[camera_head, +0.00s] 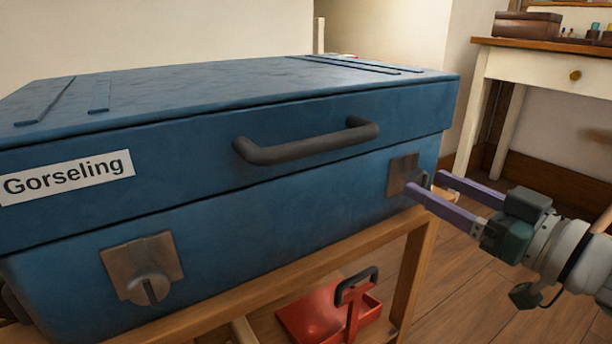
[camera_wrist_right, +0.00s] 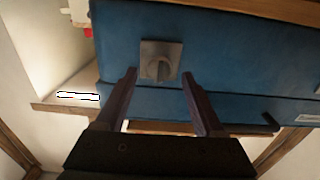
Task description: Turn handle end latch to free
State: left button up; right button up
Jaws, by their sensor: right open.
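A blue trunk (camera_head: 290,125) labelled "Gorseling" stands on a wooden stand, with a dark handle (camera_head: 305,143) on the front of its lid. A metal latch plate (camera_head: 400,170) is on the front face at the right end, under the lid seam. In the right wrist view this latch (camera_wrist_right: 160,62) shows a round turn knob with its ridge roughly upright. My right gripper (camera_head: 424,181) is open at this latch. Its fingertips lie to either side of the knob, and contact cannot be told. A second latch (camera_head: 146,272) with a knob is at the left. My left gripper is out of view.
The wooden stand (camera_head: 412,262) runs below the trunk. A white table (camera_head: 540,68) with a wooden top stands at back right. Floor is open at right.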

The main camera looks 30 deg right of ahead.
jog(key=shift+w+a, duration=0.15)
jog(key=shift+w, duration=0.95)
jog(key=shift+c, duration=0.2)
grip_shut()
